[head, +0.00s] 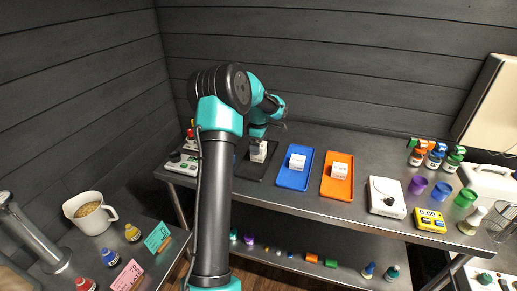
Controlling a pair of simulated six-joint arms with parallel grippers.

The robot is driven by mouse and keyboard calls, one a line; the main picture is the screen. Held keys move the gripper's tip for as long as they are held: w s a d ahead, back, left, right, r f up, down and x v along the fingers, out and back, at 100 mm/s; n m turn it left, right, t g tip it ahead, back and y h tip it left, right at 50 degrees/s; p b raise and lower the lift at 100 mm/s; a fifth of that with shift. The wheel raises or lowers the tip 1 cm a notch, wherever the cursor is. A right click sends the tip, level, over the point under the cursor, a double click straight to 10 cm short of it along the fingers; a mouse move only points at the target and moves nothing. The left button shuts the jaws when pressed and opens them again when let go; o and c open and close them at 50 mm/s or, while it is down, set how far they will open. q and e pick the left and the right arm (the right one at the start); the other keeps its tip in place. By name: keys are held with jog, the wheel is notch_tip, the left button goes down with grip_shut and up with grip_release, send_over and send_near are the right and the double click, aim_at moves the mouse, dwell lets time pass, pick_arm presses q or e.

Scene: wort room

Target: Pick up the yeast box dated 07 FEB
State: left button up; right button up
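Three small white boxes with printed labels stand on the steel bench: one on a black tray (243,170), one, the middle box (297,161), on a blue tray (292,181), and one, the right box (340,170), on an orange tray (335,188). The box on the black tray (259,153) is partly covered by my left gripper (257,142), which points down at its top. The labels are too small to read, so I cannot tell which is dated 07 FEB. The fingers are too small and dark to show whether they grip. My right gripper is out of view.
A white device (387,197), a yellow timer (430,221), coloured cups and capped bottles (435,157) fill the bench's right side. A control box (183,163) is at its left end. A jug (89,213) and small bottles stand on the lower-left table.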

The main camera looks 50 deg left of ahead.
pick_arm(q)
jog(key=shift+f, duration=0.6)
jog(key=shift+c, duration=0.4)
jog(key=c, duration=0.9)
jog(key=shift+r, duration=0.15)
jog(key=shift+c, duration=0.2)
jog(key=shift+r, duration=1.3)
jog(key=s+d+r, duration=0.2)
jog(key=s+d, duration=0.7)
jog(key=d, duration=0.4)
jog(key=shift+s, duration=0.15)
jog(key=shift+r, duration=0.1)
